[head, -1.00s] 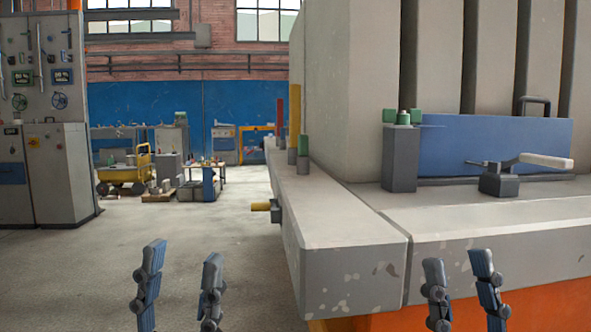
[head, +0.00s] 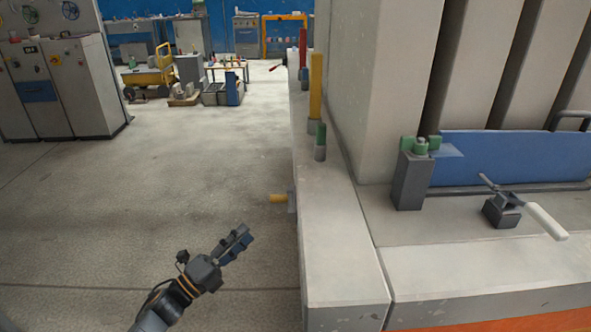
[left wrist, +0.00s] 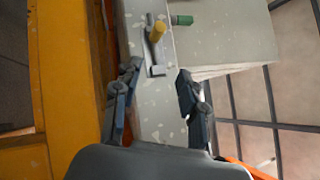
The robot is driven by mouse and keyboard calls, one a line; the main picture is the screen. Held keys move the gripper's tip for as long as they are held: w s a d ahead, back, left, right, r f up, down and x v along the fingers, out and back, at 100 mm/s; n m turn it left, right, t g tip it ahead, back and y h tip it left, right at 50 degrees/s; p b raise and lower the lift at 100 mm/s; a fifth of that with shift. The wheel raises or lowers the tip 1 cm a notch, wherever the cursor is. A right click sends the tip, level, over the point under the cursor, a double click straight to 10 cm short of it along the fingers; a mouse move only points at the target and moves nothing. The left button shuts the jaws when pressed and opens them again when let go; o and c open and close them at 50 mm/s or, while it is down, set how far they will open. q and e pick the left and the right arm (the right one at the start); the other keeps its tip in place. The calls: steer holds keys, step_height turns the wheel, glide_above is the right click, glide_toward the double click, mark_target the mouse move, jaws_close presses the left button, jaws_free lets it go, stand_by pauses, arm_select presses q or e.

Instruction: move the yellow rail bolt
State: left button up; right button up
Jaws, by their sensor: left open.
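The yellow rail bolt (head: 278,198) sticks out to the left from a small grey bracket (head: 291,200) on the side of the long pale rail (head: 338,252). In the left wrist view a yellow cylinder (left wrist: 157,32), which looks like the bolt, stands beyond the fingertips, near a grey bracket (left wrist: 157,71). My left gripper (head: 244,234) is in front of and to the left of the bolt in the head view, apart from it. It is open and empty, and its fingers also show in the left wrist view (left wrist: 158,73). My right gripper is not in view.
A lever with a white handle (head: 546,221) and a blue panel (head: 510,156) are at right.

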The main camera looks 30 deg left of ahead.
mark_target(273, 202)
arm_select(q)
steer(key=shift+y, duration=0.3)
steer(key=x, duration=0.4)
steer(key=a+x, duration=0.1)
steer(key=x, duration=0.8)
steer(key=shift+w+a+f, duration=0.1)
steer(key=shift+w+a, duration=0.1)
steer(key=shift+w, duration=0.4)
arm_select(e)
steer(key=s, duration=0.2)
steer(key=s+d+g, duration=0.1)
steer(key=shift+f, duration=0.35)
arm_select(q)
jaws_close()
